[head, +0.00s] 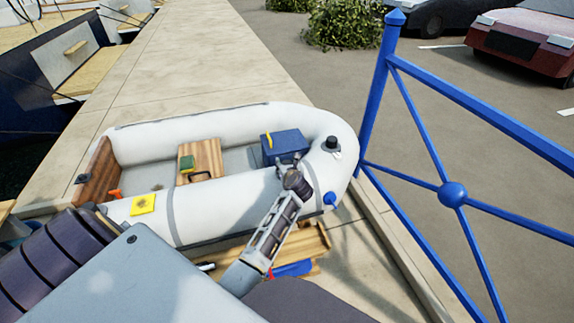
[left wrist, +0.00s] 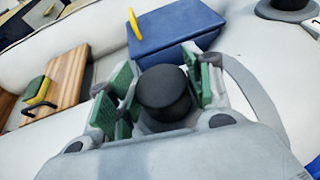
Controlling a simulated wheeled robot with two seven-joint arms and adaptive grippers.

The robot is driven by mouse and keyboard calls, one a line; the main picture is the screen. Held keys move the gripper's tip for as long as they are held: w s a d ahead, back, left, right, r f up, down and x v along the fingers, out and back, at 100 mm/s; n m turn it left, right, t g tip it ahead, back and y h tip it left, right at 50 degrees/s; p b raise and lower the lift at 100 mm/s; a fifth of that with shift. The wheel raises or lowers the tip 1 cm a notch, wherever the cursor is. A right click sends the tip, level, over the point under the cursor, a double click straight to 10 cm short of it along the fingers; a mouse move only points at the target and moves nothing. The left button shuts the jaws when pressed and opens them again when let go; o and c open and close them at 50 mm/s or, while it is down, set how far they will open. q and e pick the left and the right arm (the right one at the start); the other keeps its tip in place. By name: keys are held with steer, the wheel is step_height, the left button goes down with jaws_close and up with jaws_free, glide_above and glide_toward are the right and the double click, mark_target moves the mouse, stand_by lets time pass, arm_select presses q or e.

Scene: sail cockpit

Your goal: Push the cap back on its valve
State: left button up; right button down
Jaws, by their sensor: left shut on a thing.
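The black round cap (left wrist: 163,88) shows in the left wrist view between the green finger pads of my left gripper (left wrist: 160,100). The gripper is shut on it. In the head view my left gripper (head: 292,168) is over the near side of the white inflatable boat's tube (head: 230,205), beside the blue box. A dark round fitting (head: 332,143) with a pale base stands on the bow tube, right of the gripper; it also shows at the upper right of the left wrist view (left wrist: 288,5). I cannot tell if it is the valve. The cap's underside is hidden. My right gripper is out of view.
A blue box (head: 284,146) with a yellow handle and a wooden seat (head: 202,160) are inside the boat. A yellow patch (head: 143,204) lies on the near tube. A blue railing (head: 377,95) stands right of the bow. Wooden slats (head: 310,243) lie below the tube.

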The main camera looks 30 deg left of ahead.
arm_select(q)
steer(key=shift+f, duration=0.2)
steer(key=o, duration=0.7)
